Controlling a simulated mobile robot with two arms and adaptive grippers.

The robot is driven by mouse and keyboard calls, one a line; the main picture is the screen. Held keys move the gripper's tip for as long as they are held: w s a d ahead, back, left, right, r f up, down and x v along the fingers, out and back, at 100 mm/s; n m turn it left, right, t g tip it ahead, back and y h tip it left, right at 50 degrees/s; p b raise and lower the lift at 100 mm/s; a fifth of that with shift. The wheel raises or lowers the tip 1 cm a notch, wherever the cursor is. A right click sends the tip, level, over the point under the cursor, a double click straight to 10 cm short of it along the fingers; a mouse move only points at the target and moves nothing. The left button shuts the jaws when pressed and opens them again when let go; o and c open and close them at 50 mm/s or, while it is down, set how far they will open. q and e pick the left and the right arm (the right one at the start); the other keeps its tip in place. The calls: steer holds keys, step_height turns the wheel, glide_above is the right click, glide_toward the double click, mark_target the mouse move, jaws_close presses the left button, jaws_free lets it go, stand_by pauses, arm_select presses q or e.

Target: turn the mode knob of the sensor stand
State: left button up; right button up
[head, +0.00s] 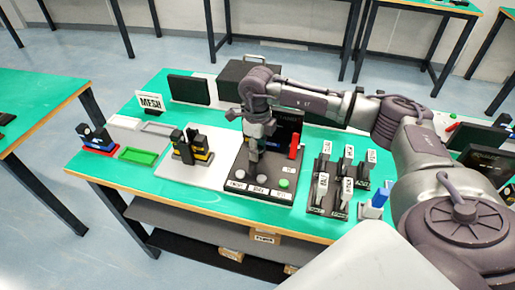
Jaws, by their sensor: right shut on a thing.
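The sensor stand (235,174) is a dark sloped panel on the green table, with labels and round buttons along its front edge and a dark screen behind. My right gripper (252,158) points down over the left part of this panel, its fingers shut at the panel face. It is shut on what looks like the mode knob, which the fingers hide, so its setting cannot be read. A red upright part (295,146) and a green button (284,183) show to the right of the gripper. My left gripper is not in view.
A rack of several labelled grey switches (328,192) stands to the right, with a blue-topped block (379,198) beyond it. Black and yellow blocks (192,149) stand to the left, with a green tray (138,156) farther left. A black box (233,82) is behind.

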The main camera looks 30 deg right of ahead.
steer(key=shift+w+r, duration=0.1)
steer(key=o, duration=1.2)
steer(key=shift+c, duration=0.2)
step_height(320, 180, up, 12)
